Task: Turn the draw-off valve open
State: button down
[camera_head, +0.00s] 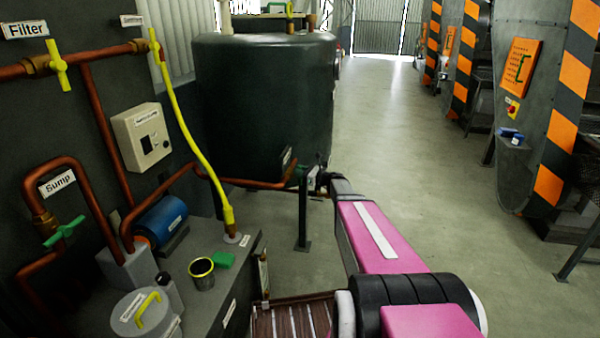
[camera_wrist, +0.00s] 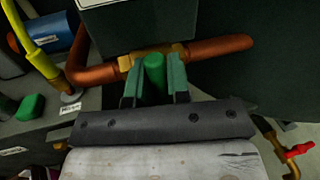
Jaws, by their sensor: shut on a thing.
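A copper pipe (camera_wrist: 222,48) with a brass valve body (camera_wrist: 178,51) crosses the wrist view in front of the dark tank. A green valve handle (camera_wrist: 154,70) sticks out from this body towards my gripper (camera_wrist: 155,88). My two fingers stand on either side of the handle and are closed on it. In the head view my gripper (camera_head: 318,181) is at the base of the tank (camera_head: 262,100), where the copper pipe (camera_head: 262,184) meets it. The handle shows there only as a small green patch. I cannot read the label beside it, nor tell how far the valve is turned.
A dark post (camera_head: 303,210) stands below the valve. The bench at left holds a tin (camera_head: 202,273), a green block (camera_head: 223,260), a blue pump (camera_head: 161,221) and a yellow hose (camera_head: 190,140). A red-handled valve (camera_wrist: 299,150) is at lower right. The aisle floor is clear.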

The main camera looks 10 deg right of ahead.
jog(key=n+y, duration=0.1)
jog(key=n, duration=0.4)
jog(key=s+f+n+g+y, duration=0.1)
jog(key=n, duration=0.4)
jog(key=s+a+f+n+y, duration=0.1)
jog(key=n+y, duration=0.1)
jog(key=n, duration=0.3)
jog(key=shift+s+g, duration=0.1)
jog(key=shift+g, duration=0.2)
jog(key=shift+s+f+n+g+y, duration=0.1)
jog(key=shift+f+n+g+y, duration=0.15)
jog(key=shift+n, duration=0.95)
jog(key=shift+f+n+g+y, duration=0.15)
jog(key=shift+n+g, duration=0.2)
jog(key=shift+n, duration=0.85)
jog(key=c, duration=1.1)
grip_release()
jog(key=v, duration=1.1)
